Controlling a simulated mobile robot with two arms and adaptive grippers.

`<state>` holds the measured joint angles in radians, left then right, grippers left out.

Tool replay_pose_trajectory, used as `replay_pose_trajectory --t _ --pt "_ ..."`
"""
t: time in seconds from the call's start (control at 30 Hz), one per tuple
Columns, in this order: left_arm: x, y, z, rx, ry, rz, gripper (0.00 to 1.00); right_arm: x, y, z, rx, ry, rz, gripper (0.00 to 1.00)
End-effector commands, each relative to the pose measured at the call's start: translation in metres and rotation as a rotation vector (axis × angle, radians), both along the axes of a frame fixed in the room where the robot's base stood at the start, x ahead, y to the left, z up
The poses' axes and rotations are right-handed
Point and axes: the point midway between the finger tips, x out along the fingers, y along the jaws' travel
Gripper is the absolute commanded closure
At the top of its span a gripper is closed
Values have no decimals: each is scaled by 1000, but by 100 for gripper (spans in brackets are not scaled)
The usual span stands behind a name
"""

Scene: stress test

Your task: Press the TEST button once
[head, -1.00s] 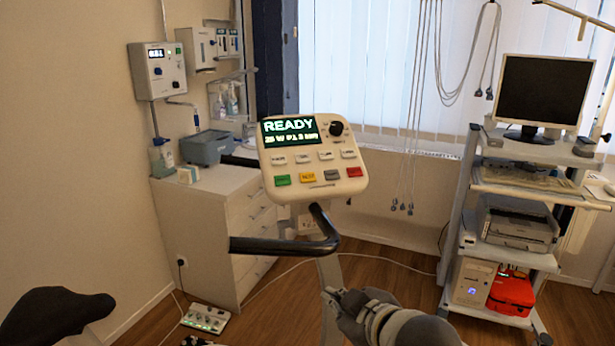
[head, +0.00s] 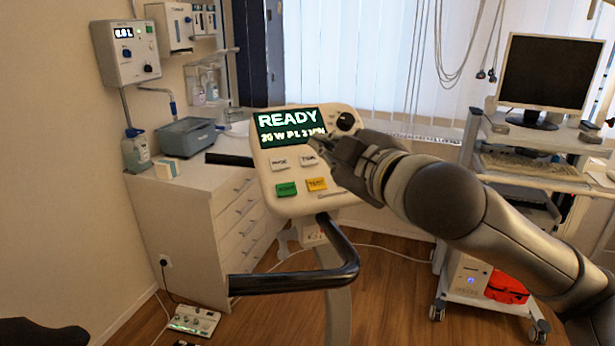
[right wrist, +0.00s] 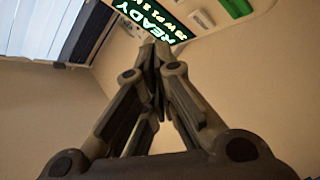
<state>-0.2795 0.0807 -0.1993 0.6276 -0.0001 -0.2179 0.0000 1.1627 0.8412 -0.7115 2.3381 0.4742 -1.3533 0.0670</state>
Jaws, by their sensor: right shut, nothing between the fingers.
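The beige control panel (head: 268,205) of an exercise bike has a lit screen (head: 288,120) reading READY. The yellow TEST button (head: 316,184) is at the lower middle, right of a green button (head: 286,189). My right gripper (head: 336,150) is shut and empty in front of the panel, above and slightly right of the TEST button in the picture. It hides the panel's right-hand buttons. In the right wrist view the closed fingertips (right wrist: 157,46) are just below the screen (right wrist: 160,24); contact cannot be told. My left gripper is not in view.
Two white buttons (head: 279,163) sit above the green and yellow ones. A knob (head: 346,121) is at the panel's upper right. The black handlebar (head: 290,284) curves below the panel. A white cabinet (head: 180,220) stands left, a monitor cart (head: 468,190) right.

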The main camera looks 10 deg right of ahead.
Motion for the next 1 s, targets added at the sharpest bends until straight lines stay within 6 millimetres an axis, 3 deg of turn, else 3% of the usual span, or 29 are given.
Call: replay_pose_trajectory --t 0.37,0.53,0.77,1.0 --pt "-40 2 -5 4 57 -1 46 2 0 -3 0 1 1 100" --pt "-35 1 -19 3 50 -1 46 10 1 -18 1 1 1 100" --pt "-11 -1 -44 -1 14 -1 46 30 3 -46 1 2 0 100" --pt "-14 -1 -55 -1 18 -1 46 47 5 -63 2 2 1 100"
